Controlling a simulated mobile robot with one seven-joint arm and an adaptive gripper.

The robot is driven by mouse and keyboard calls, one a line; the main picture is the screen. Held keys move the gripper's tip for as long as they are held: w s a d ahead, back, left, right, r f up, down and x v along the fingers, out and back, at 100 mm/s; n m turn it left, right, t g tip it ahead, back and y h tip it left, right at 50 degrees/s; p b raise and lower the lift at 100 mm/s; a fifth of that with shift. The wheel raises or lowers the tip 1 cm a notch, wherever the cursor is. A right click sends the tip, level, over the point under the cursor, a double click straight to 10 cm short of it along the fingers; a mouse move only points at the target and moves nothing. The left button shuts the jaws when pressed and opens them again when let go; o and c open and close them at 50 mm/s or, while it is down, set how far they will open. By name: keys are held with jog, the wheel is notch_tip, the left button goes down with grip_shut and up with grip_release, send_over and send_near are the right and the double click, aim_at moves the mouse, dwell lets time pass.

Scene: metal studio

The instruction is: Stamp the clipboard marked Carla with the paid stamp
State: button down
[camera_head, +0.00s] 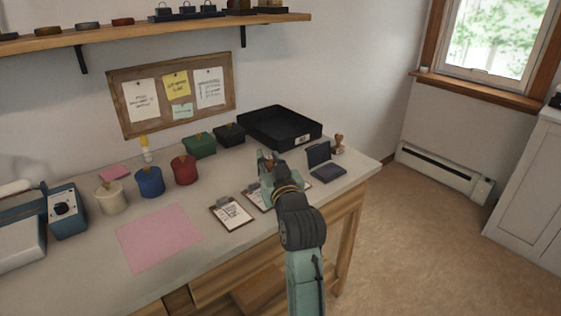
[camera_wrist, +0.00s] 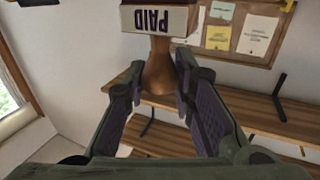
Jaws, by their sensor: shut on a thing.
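My gripper (camera_head: 268,164) is above the back part of the workbench, near the clipboards. In the wrist view my gripper (camera_wrist: 160,85) is shut on the wooden handle of the paid stamp (camera_wrist: 158,20), whose PAID label appears upside down. A clipboard (camera_head: 232,214) lies left of my arm. A second clipboard (camera_head: 254,199) lies beside it, partly hidden by my arm, and another shows partly to the right. I cannot read the names on them. An open ink pad (camera_head: 327,171) with a dark blue pad lies to the right of the clipboards.
Another wooden stamp (camera_head: 339,145) stands behind the ink pad. A black tray (camera_head: 305,137) is at the back. A pink sheet (camera_head: 158,237), white, blue, red and green pots and a blue device (camera_head: 65,212) are on the left. A shelf (camera_head: 150,35) runs above.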

jog(key=shift+f+b, duration=2.45)
jog(key=shift+f, duration=0.5)
jog(key=shift+f+b, duration=0.6)
jog(key=shift+f, duration=0.2)
notch_tip(320, 180, up, 7)
jog(key=p, duration=0.6)
jog(key=shift+r, duration=0.2)
jog(key=shift+f, duration=0.1)
jog(key=shift+d, duration=0.1)
